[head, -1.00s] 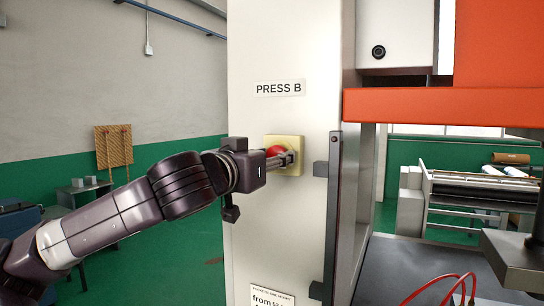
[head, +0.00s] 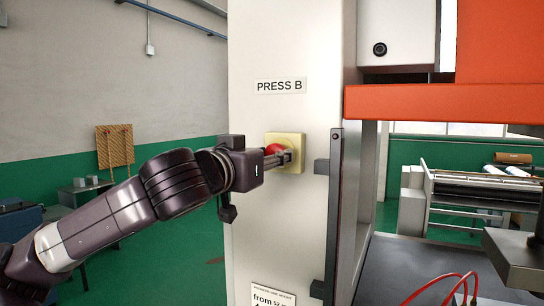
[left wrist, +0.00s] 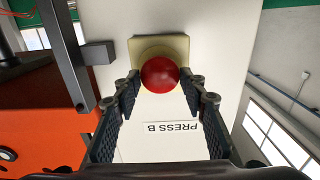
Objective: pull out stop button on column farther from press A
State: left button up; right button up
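The red stop button (head: 275,149) sits on a yellow square plate (head: 299,143) on the white column (head: 262,40) marked PRESS B. My left gripper (head: 283,157) reaches it from the left in the head view. In the left wrist view the round red button (left wrist: 160,74) fills the space between the fingertips of my left gripper (left wrist: 161,84), with one finger on each side, seemingly touching it. The yellow plate (left wrist: 176,47) shows behind the button. My right gripper is not in view.
A dark upright bar (head: 333,215) on brackets stands right of the button. An orange press frame (head: 440,102) and red cables (head: 445,290) are farther right. A small label (head: 272,296) is low on the column.

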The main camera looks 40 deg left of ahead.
pick_arm(q)
jog(key=o, duration=0.3)
jog(key=shift+s, duration=0.2)
jog(key=v, duration=0.7)
jog(key=shift+s, duration=0.3)
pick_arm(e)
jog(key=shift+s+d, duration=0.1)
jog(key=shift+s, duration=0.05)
pick_arm(q)
jog(key=shift+d+r, duration=0.1)
